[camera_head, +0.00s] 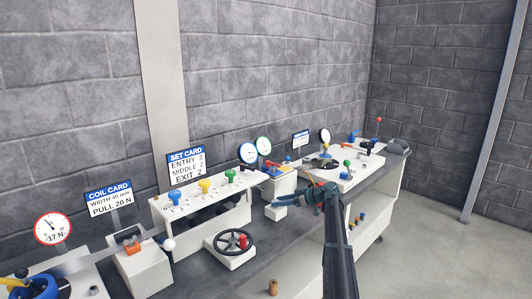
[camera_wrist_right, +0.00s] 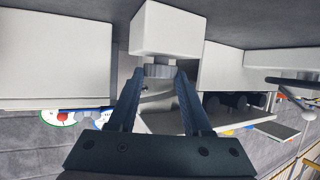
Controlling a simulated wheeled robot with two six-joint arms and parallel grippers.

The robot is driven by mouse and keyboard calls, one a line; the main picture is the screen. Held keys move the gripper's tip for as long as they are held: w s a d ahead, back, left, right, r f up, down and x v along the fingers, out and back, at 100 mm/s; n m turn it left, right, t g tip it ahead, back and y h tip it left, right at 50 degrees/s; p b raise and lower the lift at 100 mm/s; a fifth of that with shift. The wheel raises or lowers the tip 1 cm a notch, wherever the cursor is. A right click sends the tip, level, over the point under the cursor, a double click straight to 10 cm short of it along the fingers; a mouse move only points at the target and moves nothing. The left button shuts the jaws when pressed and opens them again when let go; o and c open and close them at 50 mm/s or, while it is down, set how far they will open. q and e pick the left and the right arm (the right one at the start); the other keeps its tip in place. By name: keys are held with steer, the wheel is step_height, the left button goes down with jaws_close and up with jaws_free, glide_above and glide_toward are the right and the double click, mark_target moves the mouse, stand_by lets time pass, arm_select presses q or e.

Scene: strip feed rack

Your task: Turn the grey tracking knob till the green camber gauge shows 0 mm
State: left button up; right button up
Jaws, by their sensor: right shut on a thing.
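My right gripper (camera_head: 316,190) reaches in over the bench from the right in the head view. In the right wrist view its two fingers (camera_wrist_right: 160,76) are closed on the sides of the grey tracking knob (camera_wrist_right: 160,71), which sits against a white block (camera_wrist_right: 168,30). The knob is too small or hidden to make out in the head view. The green-rimmed camber gauge (camera_head: 264,146) stands behind the bench, beside a blue-rimmed gauge (camera_head: 248,153). Its needle and figure are too small to read. It appears upside down in the wrist view (camera_wrist_right: 57,118). My left gripper is not in view.
A white panel (camera_head: 205,211) with blue, yellow and green knobs stands left of my right gripper. A black handwheel (camera_head: 230,241) is in front of it. A red-rimmed gauge (camera_head: 53,228) is far left. A white unit (camera_head: 345,178) with a green knob is close on the right.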

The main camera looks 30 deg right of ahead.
steer(key=shift+a, duration=0.1)
stand_by(0.8)
steer(key=o, duration=0.9)
steer(key=shift+c, duration=0.2)
step_height(320, 180, up, 6)
steer(key=p, duration=0.6)
steer(key=o, duration=0.3)
